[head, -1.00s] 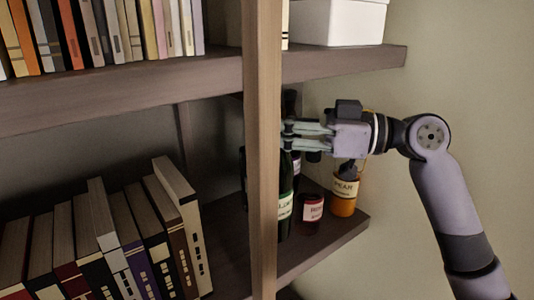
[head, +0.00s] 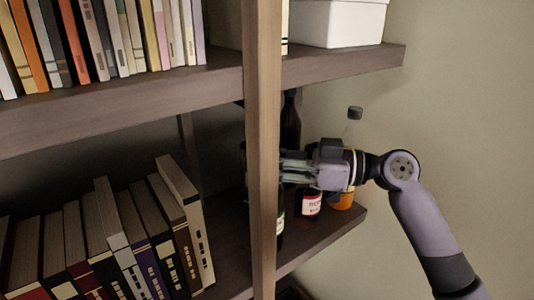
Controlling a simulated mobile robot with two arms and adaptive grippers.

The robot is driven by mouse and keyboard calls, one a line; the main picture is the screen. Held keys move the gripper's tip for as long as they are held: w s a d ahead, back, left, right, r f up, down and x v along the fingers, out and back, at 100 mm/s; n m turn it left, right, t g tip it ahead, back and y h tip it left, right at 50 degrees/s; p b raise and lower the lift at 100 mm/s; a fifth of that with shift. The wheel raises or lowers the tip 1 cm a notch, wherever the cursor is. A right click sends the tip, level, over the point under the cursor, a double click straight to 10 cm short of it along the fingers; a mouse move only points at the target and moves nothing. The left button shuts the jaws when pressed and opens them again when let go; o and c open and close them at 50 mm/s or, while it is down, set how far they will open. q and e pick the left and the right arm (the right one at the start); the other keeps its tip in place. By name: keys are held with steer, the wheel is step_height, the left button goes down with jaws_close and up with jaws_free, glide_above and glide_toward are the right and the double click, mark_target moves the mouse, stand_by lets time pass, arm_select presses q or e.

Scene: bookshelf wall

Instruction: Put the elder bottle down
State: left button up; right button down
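My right gripper (head: 284,170) reaches in from the right above the lower shelf, its fingers pointing left. The fingertips are partly hidden by the upright post. A dark green bottle with a pale label (head: 281,226), which I take to be the elder bottle, stands upright below the fingers, half hidden by the post. The fingers appear closed around its upper part; whether its base touches the shelf is hard to tell. My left gripper is not in view.
A red jar (head: 309,203) and an orange bottle (head: 343,200) stand right of the green bottle. A dark bottle (head: 292,118) rises behind my gripper. The wooden post (head: 262,150) stands in front. Books (head: 140,235) fill the left bay. The lower shelf's front right (head: 325,236) is clear.

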steer(key=shift+w+r, duration=0.1)
steer(key=shift+r, duration=0.05)
steer(key=shift+f, duration=0.2)
steer(key=c, duration=1.8)
jaws_free()
steer(key=shift+f, duration=0.2)
steer(key=o, duration=0.5)
steer(key=shift+r, duration=0.1)
steer(key=shift+c, duration=0.2)
